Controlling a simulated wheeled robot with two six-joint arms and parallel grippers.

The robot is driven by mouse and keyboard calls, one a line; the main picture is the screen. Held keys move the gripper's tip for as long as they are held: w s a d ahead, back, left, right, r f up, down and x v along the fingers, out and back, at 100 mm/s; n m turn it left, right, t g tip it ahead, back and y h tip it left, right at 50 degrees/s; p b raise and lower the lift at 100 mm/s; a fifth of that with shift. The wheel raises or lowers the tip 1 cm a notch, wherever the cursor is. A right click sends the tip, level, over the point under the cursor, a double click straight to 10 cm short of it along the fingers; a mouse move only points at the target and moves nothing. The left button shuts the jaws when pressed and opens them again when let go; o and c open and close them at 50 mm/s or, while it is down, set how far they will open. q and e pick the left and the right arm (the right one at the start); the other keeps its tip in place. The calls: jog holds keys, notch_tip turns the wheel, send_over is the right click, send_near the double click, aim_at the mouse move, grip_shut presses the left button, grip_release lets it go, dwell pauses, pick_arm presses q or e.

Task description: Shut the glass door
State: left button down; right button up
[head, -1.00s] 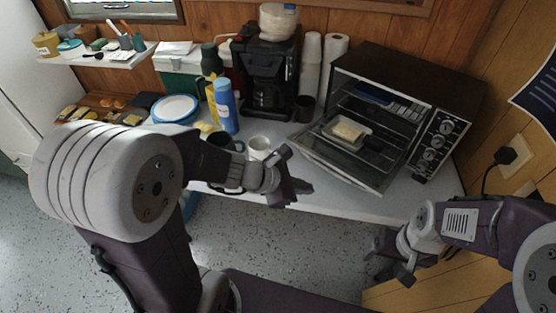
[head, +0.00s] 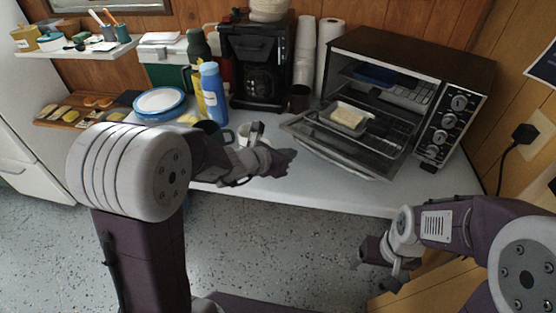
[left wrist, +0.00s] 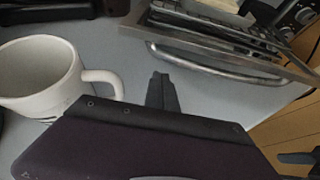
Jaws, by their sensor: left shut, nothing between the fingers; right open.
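The toaster oven (head: 400,95) stands at the right of the white counter. Its glass door (head: 340,146) hangs open, folded down toward the front left, with a bar handle. The door and its handle (left wrist: 215,66) also show at the top of the left wrist view. My left gripper (head: 288,160) is shut and empty, to the left of the door's lower edge and apart from it. Its fingertips (left wrist: 161,92) show below the handle in the left wrist view. My right gripper (head: 376,268) is open and empty, low in front of the counter, away from the door.
A white mug (left wrist: 40,78) stands close beside my left gripper. A coffee maker (head: 258,65), cups and a blue bottle (head: 213,92) stand behind and left. The counter's front right (head: 345,192) is clear.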

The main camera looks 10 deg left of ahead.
pick_arm(q)
jog(key=r+p, duration=0.1)
jog(key=r, duration=0.1)
jog(key=w+r+p, duration=0.1)
jog(key=shift+d+r+p, duration=0.3)
jog(key=shift+r+p, duration=0.05)
jog(key=shift+w, duration=0.1)
